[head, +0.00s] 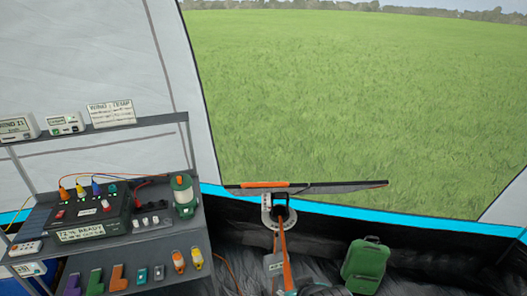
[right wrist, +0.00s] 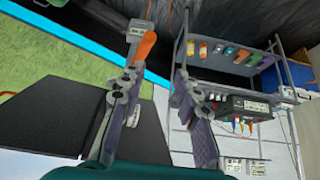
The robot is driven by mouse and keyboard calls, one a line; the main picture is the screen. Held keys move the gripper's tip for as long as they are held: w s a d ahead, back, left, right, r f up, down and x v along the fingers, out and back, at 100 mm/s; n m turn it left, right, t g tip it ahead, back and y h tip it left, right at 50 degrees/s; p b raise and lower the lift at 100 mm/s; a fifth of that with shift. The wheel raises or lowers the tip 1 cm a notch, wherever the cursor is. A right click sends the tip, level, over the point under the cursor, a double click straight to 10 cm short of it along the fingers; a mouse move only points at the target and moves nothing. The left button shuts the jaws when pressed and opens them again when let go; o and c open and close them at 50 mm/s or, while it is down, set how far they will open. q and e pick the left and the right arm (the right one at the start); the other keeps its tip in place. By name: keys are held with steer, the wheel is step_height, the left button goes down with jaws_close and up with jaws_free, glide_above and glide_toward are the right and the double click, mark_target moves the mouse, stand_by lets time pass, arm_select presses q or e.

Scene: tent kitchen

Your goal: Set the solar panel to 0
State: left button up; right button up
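The solar panel (head: 340,187) shows nearly edge-on in the head view, a thin dark bar with an orange stretch at its left, in front of the tent opening. It stands on a mount with a pale round plate (head: 267,222). In the right wrist view, which is upside down, the dark panel (right wrist: 65,135) fills the lower left. The orange handle (right wrist: 146,46) shows beyond my right gripper (right wrist: 155,75), whose fingers are apart with nothing between them. Contact with the handle cannot be told. My left gripper is out of view.
A shelf unit (head: 150,120) stands at the left with a power box (head: 95,212), a lantern (head: 184,195) and several small tools.

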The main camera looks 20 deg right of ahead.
step_height(320, 180, up, 26)
steer(key=w+n+p, duration=0.2)
steer(key=w+p, duration=0.1)
steer(key=p, duration=1.9)
steer(key=n+g, duration=0.5)
steer(key=n, duration=0.8)
glide_above(266, 184)
steer(key=s, duration=0.1)
steer(key=f, duration=0.7)
steer(key=shift+w+f+p, duration=0.3)
steer(key=shift+w+f, duration=0.1)
steer(key=shift+f, duration=0.45)
jaws_close()
